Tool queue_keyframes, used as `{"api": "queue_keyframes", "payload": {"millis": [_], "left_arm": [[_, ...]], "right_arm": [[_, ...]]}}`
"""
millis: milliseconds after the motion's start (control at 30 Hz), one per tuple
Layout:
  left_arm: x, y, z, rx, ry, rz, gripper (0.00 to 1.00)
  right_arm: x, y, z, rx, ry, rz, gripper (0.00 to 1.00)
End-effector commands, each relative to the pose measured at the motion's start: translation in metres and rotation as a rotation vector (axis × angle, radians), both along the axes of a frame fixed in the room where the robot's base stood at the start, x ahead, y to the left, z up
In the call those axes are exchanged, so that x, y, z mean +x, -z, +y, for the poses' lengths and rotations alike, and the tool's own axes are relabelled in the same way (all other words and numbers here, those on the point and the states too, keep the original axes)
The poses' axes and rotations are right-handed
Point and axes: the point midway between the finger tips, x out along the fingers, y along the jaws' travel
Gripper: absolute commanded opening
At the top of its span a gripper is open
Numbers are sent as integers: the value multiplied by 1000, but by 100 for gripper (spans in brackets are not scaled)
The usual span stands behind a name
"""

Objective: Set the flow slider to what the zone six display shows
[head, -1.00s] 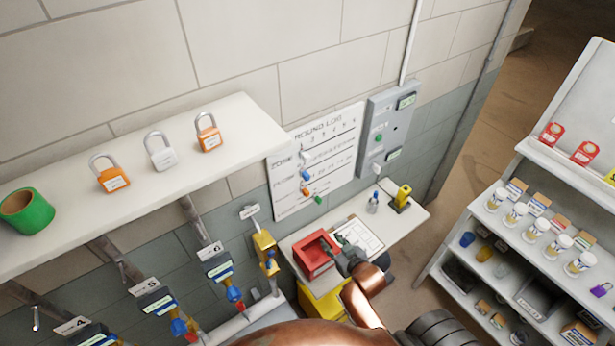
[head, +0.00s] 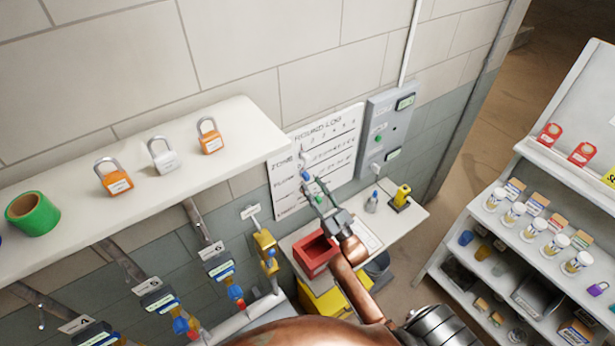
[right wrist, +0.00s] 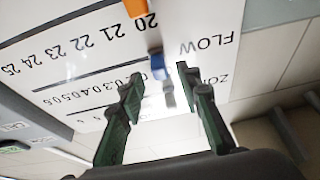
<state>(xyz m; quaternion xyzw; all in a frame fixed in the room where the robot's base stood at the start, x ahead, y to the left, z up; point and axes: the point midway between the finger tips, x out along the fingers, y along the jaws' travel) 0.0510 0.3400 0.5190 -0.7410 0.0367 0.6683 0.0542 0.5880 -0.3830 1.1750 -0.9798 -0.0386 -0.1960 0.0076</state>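The round log board (head: 345,135) hangs on the wall, with rows of numbers and coloured slider knobs. My right gripper (head: 313,186) is open in front of its left part. In the right wrist view the board appears upside down, and a blue knob (right wrist: 158,66) lies between and just beyond the open fingertips (right wrist: 157,76). An orange knob (right wrist: 137,8) and a grey knob (right wrist: 168,97) lie on either side of it. I cannot tell whether the fingers touch the blue knob. The zone six display (head: 222,269) is on the pipe labelled 6; its reading is too small. My left gripper is not in view.
A shelf (head: 250,115) with padlocks and green tape juts out left of the board. Below the board, a small table (head: 412,216) holds a red bin (head: 312,257) and a clipboard. A grey box (head: 388,130) is right of the board. A stocked rack (head: 510,235) stands at right.

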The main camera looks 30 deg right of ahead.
Motion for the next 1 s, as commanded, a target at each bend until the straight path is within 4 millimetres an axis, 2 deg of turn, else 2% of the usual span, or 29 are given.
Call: {"api": "queue_keyframes", "payload": {"millis": [100,300,633,1000], "left_arm": [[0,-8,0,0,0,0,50],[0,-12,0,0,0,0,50],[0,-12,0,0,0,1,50],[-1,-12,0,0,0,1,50]], "right_arm": [[18,-10,2,0,0,-1,32],[34,-15,3,0,1,1,32],[37,-15,3,0,1,2,31],[37,-15,3,0,1,2,6]]}}
